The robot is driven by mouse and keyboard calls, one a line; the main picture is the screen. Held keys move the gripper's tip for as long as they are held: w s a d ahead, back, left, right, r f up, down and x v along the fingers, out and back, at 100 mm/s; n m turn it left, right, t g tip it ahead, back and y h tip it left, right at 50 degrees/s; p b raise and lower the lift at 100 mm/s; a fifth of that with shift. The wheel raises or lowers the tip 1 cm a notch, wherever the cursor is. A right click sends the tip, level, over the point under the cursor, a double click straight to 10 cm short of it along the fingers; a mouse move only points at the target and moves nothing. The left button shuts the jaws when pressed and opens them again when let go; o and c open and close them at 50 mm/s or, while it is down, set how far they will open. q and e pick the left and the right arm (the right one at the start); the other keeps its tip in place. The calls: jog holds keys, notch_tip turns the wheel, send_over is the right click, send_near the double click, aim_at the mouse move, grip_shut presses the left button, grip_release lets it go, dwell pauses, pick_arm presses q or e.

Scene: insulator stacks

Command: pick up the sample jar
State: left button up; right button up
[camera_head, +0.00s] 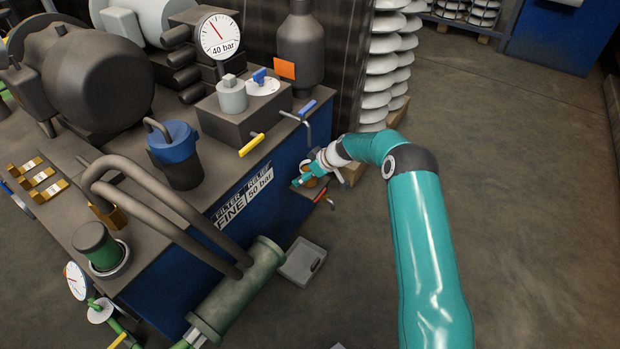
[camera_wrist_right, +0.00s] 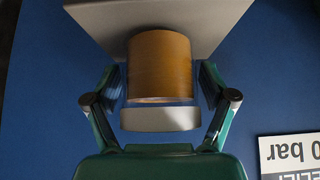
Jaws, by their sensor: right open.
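The sample jar (camera_wrist_right: 160,65) is an amber-brown cylinder with a pale grey lid (camera_wrist_right: 160,118). It meets a light grey plate (camera_wrist_right: 90,18) on the side of a blue cabinet; the wrist view is upside down, so the plate lies under the jar. My right gripper (camera_wrist_right: 160,80) is open, with one finger on each side of the jar and a visible gap at both sides. In the head view my right gripper (camera_head: 311,176) is at the cabinet's side, and only a bit of amber shows beside it. My left gripper is not in view.
The blue cabinet (camera_head: 285,205) carries a gauge, pipes and a blue-topped canister (camera_head: 178,150). Red-handled (camera_head: 324,195) and blue-handled (camera_head: 306,108) levers are near my right gripper. White insulator stacks (camera_head: 380,80) stand behind it. A grey box (camera_head: 303,262) lies on the floor. The right-hand floor is clear.

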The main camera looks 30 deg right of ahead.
jog(key=shift+c, duration=0.3)
jog(key=c, duration=1.2)
jog(key=shift+r+p, duration=0.4)
jog(key=shift+r, duration=0.35)
jog(key=shift+s+a, duration=0.25)
jog(key=shift+s, duration=0.15)
jog(key=s, duration=0.1)
jog(key=s+a, duration=0.1)
jog(key=s, duration=0.1)
jog(key=s+a+b, duration=0.1)
jog(key=shift+s+a, duration=0.25)
jog(key=shift+s, duration=0.05)
jog(key=s+a+b, duration=0.6)
jog(key=s+b, duration=0.1)
jog(key=s, duration=0.3)
jog(key=shift+s+d+r+b, duration=0.25)
jog(key=shift+s+d, duration=0.35)
jog(key=shift+s, duration=0.8)
jog(key=shift+s+d+r+b, duration=0.1)
jog(key=shift+s+d+b, duration=0.35)
jog(key=shift+s, duration=1)
jog(key=shift+s+d+r+b, duration=0.15)
jog(key=shift+s+d, duration=0.6)
jog(key=shift+s, duration=0.65)
